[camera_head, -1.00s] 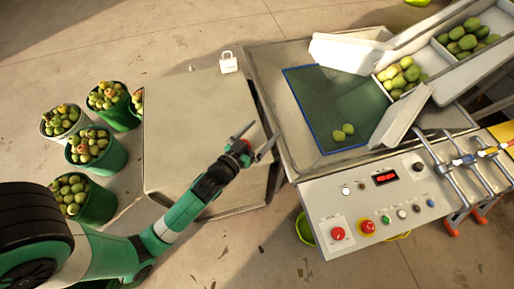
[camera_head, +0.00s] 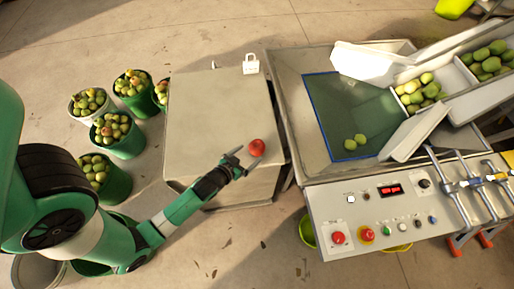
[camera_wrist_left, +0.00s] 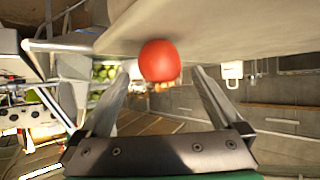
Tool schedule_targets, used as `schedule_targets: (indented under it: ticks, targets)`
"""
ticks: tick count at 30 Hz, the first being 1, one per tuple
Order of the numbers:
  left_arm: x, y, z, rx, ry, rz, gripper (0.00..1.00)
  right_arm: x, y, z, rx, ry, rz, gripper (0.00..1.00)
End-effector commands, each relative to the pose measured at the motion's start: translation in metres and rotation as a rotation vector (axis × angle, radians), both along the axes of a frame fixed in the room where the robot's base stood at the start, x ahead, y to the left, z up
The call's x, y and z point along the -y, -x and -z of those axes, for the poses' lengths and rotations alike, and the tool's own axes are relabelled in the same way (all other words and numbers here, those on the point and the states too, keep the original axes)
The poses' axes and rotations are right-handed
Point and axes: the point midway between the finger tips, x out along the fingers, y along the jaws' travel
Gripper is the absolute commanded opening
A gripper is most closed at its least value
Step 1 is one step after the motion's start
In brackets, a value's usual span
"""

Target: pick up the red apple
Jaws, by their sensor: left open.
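The red apple (camera_head: 256,147) sits on the grey table top (camera_head: 212,105), near its right front corner. My left gripper (camera_head: 244,159) is open, with its fingers pointing at the apple. In the left wrist view the apple (camera_wrist_left: 159,61) appears beyond and between the two open fingertips (camera_wrist_left: 160,72), slightly above the line between them. It does not look gripped; whether a finger touches it I cannot tell. My right gripper is not in view.
Several buckets of fruit (camera_head: 119,136) stand left of the table. A small white padlock-shaped item (camera_head: 250,64) is at its back edge. To the right is the press machine with a control panel (camera_head: 376,215) and two green fruits (camera_head: 354,141) on its bed.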

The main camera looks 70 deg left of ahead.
Motion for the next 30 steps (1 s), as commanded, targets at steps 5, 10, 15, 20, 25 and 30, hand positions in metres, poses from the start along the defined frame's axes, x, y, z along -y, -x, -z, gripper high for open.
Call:
schedule_targets:
  ticks: [5, 10, 15, 20, 25, 30]
  targets:
    - [-0.014, -0.021, 0.009, 0.003, -0.001, -0.002, 1.00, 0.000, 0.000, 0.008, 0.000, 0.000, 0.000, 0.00]
    - [-0.024, -0.038, 0.020, 0.000, 0.001, 0.000, 1.00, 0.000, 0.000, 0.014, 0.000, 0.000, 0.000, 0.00]
    - [-0.025, -0.040, 0.020, 0.001, -0.001, 0.000, 1.00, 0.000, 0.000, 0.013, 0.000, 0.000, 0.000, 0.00]
    - [-0.025, -0.040, 0.020, 0.000, 0.000, 0.000, 0.84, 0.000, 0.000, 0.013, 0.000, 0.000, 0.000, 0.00]
    - [-0.025, -0.040, 0.020, 0.000, 0.000, 0.000, 0.53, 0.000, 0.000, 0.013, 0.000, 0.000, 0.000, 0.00]
    - [-0.025, -0.040, 0.020, 0.000, 0.001, 0.000, 0.23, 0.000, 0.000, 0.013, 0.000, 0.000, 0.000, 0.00]
